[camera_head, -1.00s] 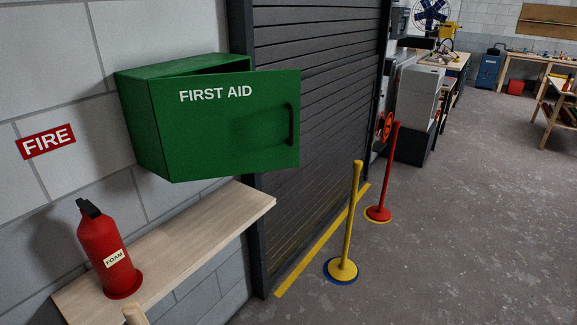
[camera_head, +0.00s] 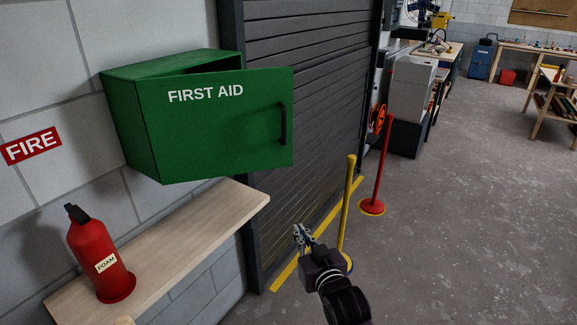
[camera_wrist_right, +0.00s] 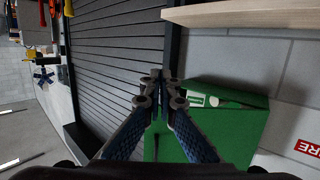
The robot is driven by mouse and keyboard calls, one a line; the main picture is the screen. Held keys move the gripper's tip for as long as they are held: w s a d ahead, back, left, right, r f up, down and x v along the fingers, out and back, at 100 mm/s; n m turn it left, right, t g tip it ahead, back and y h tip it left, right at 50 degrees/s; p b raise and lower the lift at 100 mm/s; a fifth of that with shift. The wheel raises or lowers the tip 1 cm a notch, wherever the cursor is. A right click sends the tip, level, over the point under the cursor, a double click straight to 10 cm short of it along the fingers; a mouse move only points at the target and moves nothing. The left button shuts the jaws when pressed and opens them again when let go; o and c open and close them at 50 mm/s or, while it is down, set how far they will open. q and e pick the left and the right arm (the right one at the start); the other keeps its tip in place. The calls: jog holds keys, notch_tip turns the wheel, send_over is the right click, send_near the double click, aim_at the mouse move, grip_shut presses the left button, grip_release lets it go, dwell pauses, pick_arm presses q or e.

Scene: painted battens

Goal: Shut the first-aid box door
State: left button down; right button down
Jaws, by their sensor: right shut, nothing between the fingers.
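The green first-aid box (camera_head: 130,118) hangs on the wall at the upper left in the head view. Its door (camera_head: 215,130), lettered FIRST AID, stands partly open, with a dark gap along the top. A black handle (camera_head: 283,124) is near the door's right edge. My right gripper (camera_head: 302,232) is below and to the right of the door, apart from it, shut and empty. In the right wrist view the box (camera_wrist_right: 240,135) shows sideways behind the fingers (camera_wrist_right: 158,80), with some pale contents (camera_wrist_right: 200,98) visible inside. My left gripper is not in view.
A wooden shelf (camera_head: 200,225) below the box holds a red foam extinguisher (camera_head: 98,255). A yellow post (camera_head: 347,200) stands just behind my right gripper, and a red post (camera_head: 382,165) farther back. A dark roller shutter (camera_head: 300,60) is beside the box. The floor at right is clear.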

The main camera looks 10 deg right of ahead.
jog(key=t, duration=0.2)
send_near(286, 162)
jog(key=w+p, duration=0.1)
jog(key=w, duration=0.1)
jog(key=w+p, duration=0.1)
jog(key=w, duration=0.1)
jog(key=w+p, duration=0.2)
jog(key=shift+a+r, duration=0.1)
jog(key=shift+a, duration=0.2)
jog(key=shift+w, duration=0.45)
jog(key=shift+w, duration=0.1)
